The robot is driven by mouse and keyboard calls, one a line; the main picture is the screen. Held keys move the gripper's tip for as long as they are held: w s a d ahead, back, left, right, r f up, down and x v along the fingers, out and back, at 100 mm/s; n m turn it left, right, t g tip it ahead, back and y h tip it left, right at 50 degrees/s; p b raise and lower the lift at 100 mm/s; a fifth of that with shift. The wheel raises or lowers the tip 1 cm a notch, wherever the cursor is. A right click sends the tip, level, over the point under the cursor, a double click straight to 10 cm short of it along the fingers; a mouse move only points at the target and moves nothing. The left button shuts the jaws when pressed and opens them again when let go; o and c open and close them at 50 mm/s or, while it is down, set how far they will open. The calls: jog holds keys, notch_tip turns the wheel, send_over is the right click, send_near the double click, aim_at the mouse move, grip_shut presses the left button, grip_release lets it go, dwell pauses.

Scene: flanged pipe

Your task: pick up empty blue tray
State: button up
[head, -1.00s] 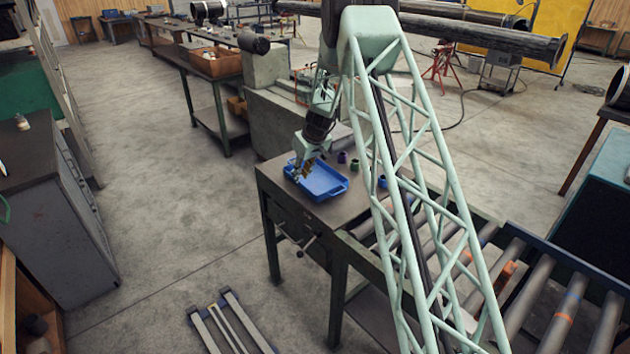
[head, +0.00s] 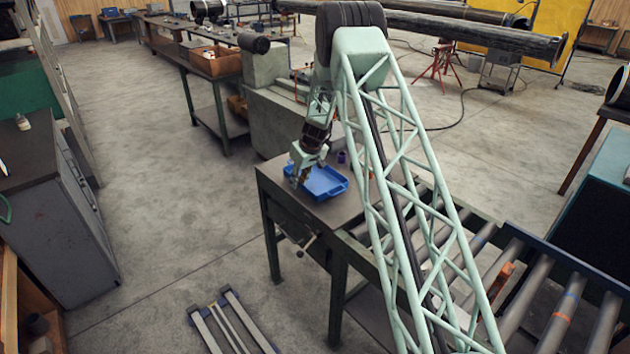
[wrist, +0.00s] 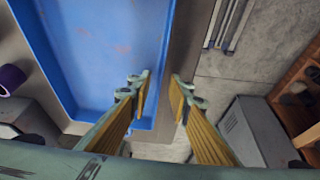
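The blue tray (head: 325,183) lies on the dark workbench (head: 268,177), and no loose parts show in it. In the wrist view the tray (wrist: 105,50) fills the upper left, with its right wall running between my fingers. My gripper (head: 296,181) is at the tray's left end in the head view. In the wrist view my gripper (wrist: 162,82) is open, its two yellow-padded fingers apart. One finger shows over the tray's inside and the other over the bench edge outside the wall. I cannot tell how far down they reach along the wall.
A purple cup (head: 341,157) stands on the bench behind the tray, and it also shows in the wrist view (wrist: 11,79). A roller conveyor (head: 480,250) adjoins the bench at the right. A grey cabinet (head: 50,210) stands across the open floor at left.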

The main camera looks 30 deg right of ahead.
jog(key=shift+c, duration=0.2)
grip_shut()
jog(key=shift+r, duration=0.15)
dwell(0.3)
jog(key=shift+r+b, duration=0.3)
jog(key=shift+r, duration=1.2)
jog(key=shift+s+r, duration=0.1)
jog(key=shift+r, duration=0.05)
jog(key=s+a+r+b, duration=0.1)
jog(key=s+b, duration=0.4)
jog(key=s, duration=1)
jog(key=shift+s+a+r+b, duration=0.2)
jog(key=shift+s+a+b, duration=0.15)
jog(key=shift+a, duration=0.25)
